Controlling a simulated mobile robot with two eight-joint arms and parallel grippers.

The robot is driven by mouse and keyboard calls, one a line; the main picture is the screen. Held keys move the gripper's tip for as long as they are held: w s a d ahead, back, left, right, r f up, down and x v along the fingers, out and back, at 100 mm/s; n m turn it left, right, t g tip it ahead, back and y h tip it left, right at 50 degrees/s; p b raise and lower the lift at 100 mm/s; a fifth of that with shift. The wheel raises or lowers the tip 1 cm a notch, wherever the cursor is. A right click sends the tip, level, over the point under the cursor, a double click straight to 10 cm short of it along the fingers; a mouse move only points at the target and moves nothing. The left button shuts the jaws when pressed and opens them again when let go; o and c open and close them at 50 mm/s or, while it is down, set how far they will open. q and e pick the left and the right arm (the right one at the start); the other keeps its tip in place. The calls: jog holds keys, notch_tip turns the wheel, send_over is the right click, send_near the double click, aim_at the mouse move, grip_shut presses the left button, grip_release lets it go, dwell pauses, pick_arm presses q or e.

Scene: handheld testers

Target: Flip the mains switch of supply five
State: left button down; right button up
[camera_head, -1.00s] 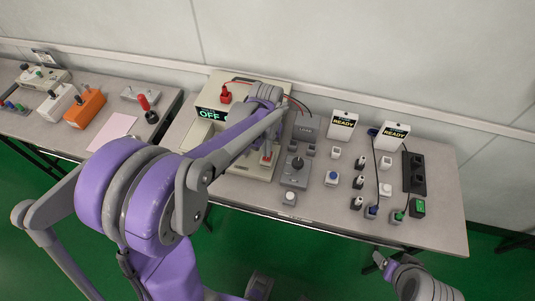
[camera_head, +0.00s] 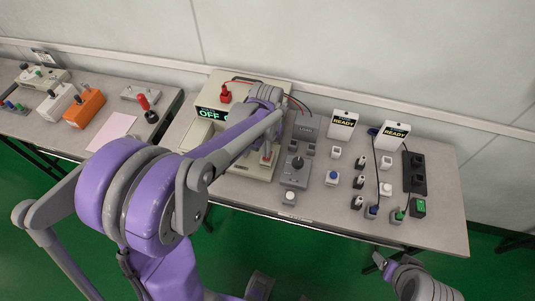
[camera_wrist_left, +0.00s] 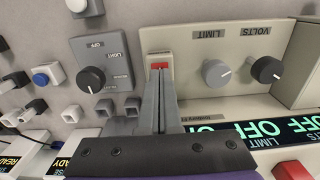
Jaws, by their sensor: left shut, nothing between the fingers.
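The supply is a beige box (camera_head: 252,172) with a green-lit display reading OFF (camera_head: 208,114), partly behind my left arm. A small red switch (camera_head: 266,157) sits on a raised plate at its front right. The left wrist view shows this red switch (camera_wrist_left: 159,66) right at the tips of my left gripper (camera_wrist_left: 160,76). The fingers are shut with nothing between them; whether they touch the switch I cannot tell. Limit and volts knobs (camera_wrist_left: 216,72) are beside it. The number of the supply is not readable. My right gripper (camera_head: 380,261) is off the table's front edge, too small to judge.
A grey light box with a dark knob (camera_head: 296,171) stands close right of the supply. Several small switches and buttons, two white READY signs (camera_head: 343,124) and a black socket strip (camera_head: 414,172) fill the right.

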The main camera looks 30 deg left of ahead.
pick_arm(q)
jog(key=shift+f+b, duration=0.45)
jog(key=shift+f, duration=0.2)
jog(key=shift+r, duration=0.1)
jog(key=shift+r+p, duration=2.05)
jog(key=shift+r, duration=1.4)
jog(key=s+d+r+m+t, duration=0.1)
jog(key=s+d+t, duration=0.1)
jog(key=s, duration=0.5)
jog(key=s+d+r+m+t, duration=0.1)
jog(key=s+d+t, duration=0.2)
jog(key=s, duration=0.5)
jog(key=shift+d+r+m+t, duration=0.2)
jog(key=shift+d+m+t, duration=0.1)
jog(key=shift+d, duration=0.6)
